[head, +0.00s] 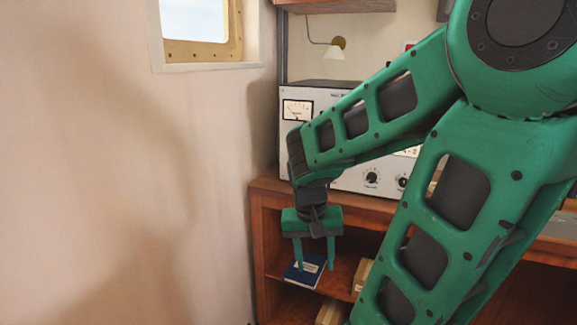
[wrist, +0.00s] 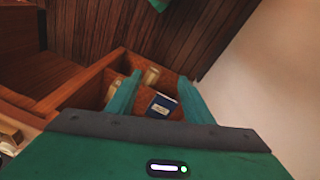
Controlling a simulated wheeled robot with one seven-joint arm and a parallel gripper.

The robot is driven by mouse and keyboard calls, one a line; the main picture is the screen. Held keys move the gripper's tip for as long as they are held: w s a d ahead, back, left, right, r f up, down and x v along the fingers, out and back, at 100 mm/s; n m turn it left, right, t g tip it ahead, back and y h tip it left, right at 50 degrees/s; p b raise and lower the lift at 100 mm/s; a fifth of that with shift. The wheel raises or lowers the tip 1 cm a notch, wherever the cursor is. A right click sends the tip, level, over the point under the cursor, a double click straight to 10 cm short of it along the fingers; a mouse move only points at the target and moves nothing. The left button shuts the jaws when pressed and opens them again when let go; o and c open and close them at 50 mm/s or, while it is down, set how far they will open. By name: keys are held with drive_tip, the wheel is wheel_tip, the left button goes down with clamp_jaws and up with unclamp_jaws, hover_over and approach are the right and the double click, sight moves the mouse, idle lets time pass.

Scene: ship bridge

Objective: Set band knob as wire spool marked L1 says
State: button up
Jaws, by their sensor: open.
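A grey-white radio panel (head: 350,180) stands on the wooden cabinet in the head view, partly hidden behind my arm. It has a dial meter (head: 297,110), a dark knob (head: 371,177) and another dark knob (head: 402,182). Their labels are too small to read, so I cannot tell which is the band knob. I cannot make out a wire spool marked L1 in either view. My gripper (head: 314,266) points down, open and empty, in front of the cabinet's open shelves, below the panel. Its two fingers also show in the wrist view (wrist: 160,80).
The wooden cabinet (head: 262,186) has open shelves. A blue book (head: 304,270) lies behind my fingers and also shows in the wrist view (wrist: 161,106). Tan boxes (head: 362,274) sit to its right. A bare wall (head: 200,200) closes the left side. A wall lamp (head: 336,52) hangs above.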

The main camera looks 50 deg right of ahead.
drive_tip(key=w+d+m+h, duration=0.5)
drive_tip(key=w+d+h, duration=0.3)
drive_tip(key=w+d, duration=0.55)
drive_tip(key=w+r+n+t+h, duration=0.1)
drive_tip(key=w+r+t+h, duration=0.6)
drive_tip(key=w+r, duration=0.45)
drive_tip(key=w+f+x, duration=0.1)
drive_tip(key=f+x, duration=0.1)
drive_tip(key=x, duration=1)
drive_tip(key=shift+w+a, duration=0.2)
drive_tip(key=shift+a, duration=0.05)
drive_tip(key=shift+n, duration=0.3)
drive_tip(key=c, duration=1)
